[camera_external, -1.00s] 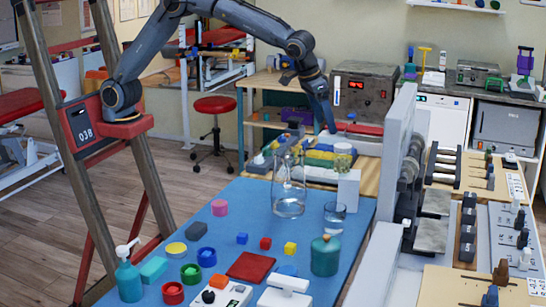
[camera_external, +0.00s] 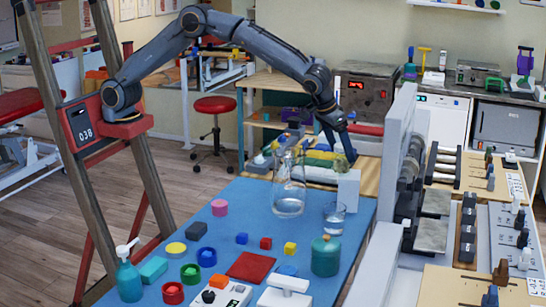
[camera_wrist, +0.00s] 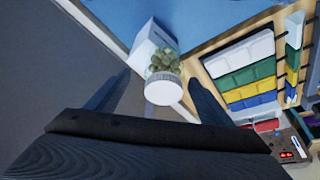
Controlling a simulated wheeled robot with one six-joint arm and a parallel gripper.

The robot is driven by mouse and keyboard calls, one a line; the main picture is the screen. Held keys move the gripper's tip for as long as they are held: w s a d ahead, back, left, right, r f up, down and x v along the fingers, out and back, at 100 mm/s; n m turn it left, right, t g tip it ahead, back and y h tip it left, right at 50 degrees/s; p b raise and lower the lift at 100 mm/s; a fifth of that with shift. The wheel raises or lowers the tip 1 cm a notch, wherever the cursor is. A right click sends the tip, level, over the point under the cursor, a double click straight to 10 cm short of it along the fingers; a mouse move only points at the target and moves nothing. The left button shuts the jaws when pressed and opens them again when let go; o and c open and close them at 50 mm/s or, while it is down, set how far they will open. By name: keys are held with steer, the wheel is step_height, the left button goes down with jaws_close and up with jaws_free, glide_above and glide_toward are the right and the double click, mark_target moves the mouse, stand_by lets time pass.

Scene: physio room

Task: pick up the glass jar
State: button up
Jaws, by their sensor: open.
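The glass jar (camera_wrist: 163,75) has a white lid and green contents. In the wrist view it stands on a white block (camera_wrist: 147,37), its lid facing the camera. My open gripper (camera_wrist: 158,82) has one finger on each side of the jar, with gaps visible between fingers and jar. In the external view my gripper (camera_external: 340,155) points down just above the white block (camera_external: 348,188) and hides most or all of the jar.
A tall clear pitcher (camera_external: 289,185) and a drinking glass (camera_external: 334,216) stand close by on the blue table (camera_external: 215,240). Coloured bins (camera_wrist: 246,78) lie beside the jar. A large grey machine (camera_external: 398,135) stands close on the right.

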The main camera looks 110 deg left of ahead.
mark_target(352, 174)
steer(key=f+p, duration=0.1)
steer(key=f, duration=0.1)
steer(key=a+f+p, duration=0.1)
steer(key=shift+f, duration=0.35)
steer(key=shift+w+a+f+p, duration=0.2)
steer(key=shift+f+p, duration=0.1)
steer(key=shift+f, duration=0.35)
steer(key=c, duration=1.5)
steer(key=shift+o, duration=0.2)
step_height(352, 174, up, 9)
steer(key=b, duration=0.3)
steer(key=shift+w+r+b, duration=0.1)
steer(key=shift+r+b, duration=0.05)
steer(key=shift+b, duration=0.2)
steer(key=shift+w+r, duration=0.15)
steer(key=shift+r, duration=0.1)
steer(key=w+m+b, duration=0.1)
steer(key=m, duration=0.1)
steer(key=w+m+h+b, duration=0.1)
steer(key=m+b, duration=0.1)
steer(key=shift+w+r+t, duration=0.15)
steer(key=shift+w+t, duration=0.05)
steer(key=shift+t, duration=0.2)
steer(key=shift+f, duration=0.25)
steer(key=shift+m, duration=0.3)
step_height(352, 174, down, 9)
steer(key=p, duration=0.2)
steer(key=shift+w+f+p, duration=0.1)
steer(key=shift+f+p, duration=0.05)
steer(key=shift+p, duration=0.25)
